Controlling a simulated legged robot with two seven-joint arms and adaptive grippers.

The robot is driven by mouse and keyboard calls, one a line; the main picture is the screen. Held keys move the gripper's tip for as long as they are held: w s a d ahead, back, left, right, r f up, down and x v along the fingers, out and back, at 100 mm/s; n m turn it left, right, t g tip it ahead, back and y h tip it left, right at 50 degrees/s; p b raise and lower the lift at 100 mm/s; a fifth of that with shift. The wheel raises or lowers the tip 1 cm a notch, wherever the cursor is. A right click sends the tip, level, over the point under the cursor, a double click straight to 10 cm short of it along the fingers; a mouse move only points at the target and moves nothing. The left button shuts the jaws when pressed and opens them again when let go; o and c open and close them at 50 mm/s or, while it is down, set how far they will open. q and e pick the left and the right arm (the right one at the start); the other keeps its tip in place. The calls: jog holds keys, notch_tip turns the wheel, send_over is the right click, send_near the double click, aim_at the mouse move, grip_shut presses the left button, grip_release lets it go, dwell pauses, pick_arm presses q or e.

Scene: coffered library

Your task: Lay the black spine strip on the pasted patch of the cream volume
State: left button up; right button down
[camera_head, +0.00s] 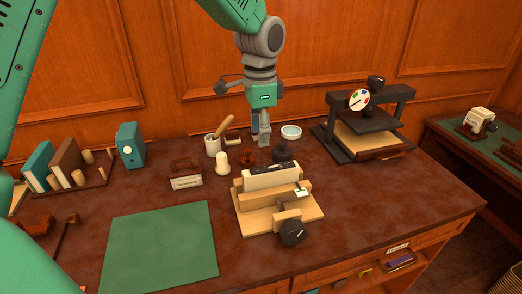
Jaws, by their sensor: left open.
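The cream volume (270,179) stands upright, clamped spine up in a pale wooden press (250,215) at the middle of the desk. A dark strip (272,168), which looks like the black spine strip, lies along its top. The pasted patch cannot be made out, so I cannot tell how the strip sits on it. My left gripper (262,138) points down behind the volume, apart from it, open with nothing seen between its fingers. My right gripper is not in view.
A green mat (162,246) lies at front left. A dark press with a dial (341,148) stands at right. A tool pot (212,146), a white bowl (291,132), a cream knob (222,164) and a dark knobbed weight (282,152) crowd around the gripper. Books (66,158) stand at left.

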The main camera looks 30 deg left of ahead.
pick_arm(q)
notch_tip(320, 180, up, 2)
jog(key=shift+a+r, duration=0.1)
jog(key=shift+r, duration=0.15)
dwell(0.4)
